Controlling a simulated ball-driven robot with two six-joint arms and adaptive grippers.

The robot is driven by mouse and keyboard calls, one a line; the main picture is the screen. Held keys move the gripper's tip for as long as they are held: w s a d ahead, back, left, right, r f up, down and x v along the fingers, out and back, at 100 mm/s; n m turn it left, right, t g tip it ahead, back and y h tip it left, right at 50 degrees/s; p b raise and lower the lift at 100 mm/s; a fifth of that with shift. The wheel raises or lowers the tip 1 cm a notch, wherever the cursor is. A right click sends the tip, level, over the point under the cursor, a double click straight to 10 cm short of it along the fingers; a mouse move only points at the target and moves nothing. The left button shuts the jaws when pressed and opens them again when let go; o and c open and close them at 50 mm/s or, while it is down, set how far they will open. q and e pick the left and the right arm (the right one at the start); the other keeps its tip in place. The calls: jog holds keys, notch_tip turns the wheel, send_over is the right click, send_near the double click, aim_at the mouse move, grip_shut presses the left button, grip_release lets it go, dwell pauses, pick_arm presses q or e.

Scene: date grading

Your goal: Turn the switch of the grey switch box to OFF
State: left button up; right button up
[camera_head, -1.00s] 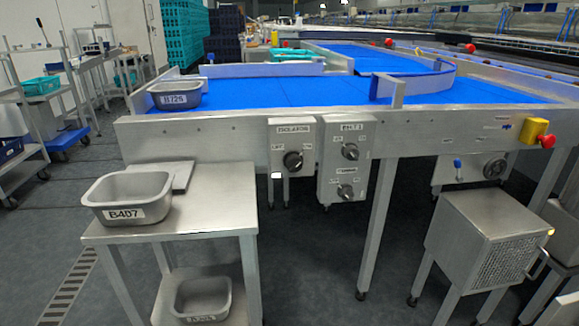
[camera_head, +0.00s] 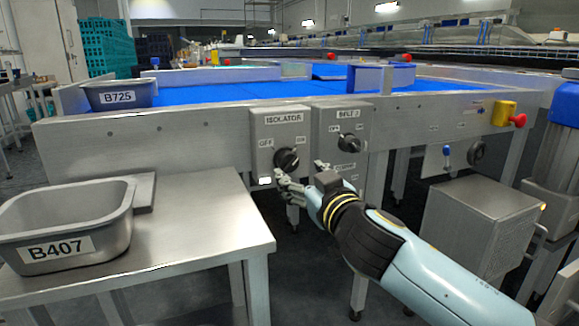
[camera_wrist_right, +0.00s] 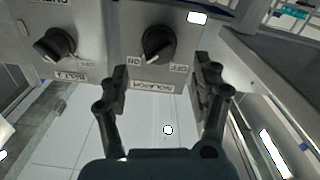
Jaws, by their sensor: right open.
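The grey ISOLATOR switch box (camera_head: 267,133) is fixed to the front of the belt frame, left of the BELT 7 box. In the right wrist view, upside down, the white mark of this knob (camera_wrist_right: 158,42) points towards ON. My right gripper (camera_head: 284,181) is just in front of the box, below the knob. In the wrist view its open fingers (camera_wrist_right: 160,75) are on either side of the ISOLATOR label, with nothing between them. My left gripper is out of view.
A steel table (camera_head: 200,215) with bin B407 (camera_head: 110,215) is at left. A yellow and red stop button (camera_head: 505,114) is at far right.

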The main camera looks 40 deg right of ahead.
aim_at(292, 166)
jog(key=x, duration=0.6)
jog(key=shift+w+d, duration=0.15)
jog(key=shift+w, duration=0.2)
jog(key=shift+c, duration=0.4)
jog(key=c, duration=1.1)
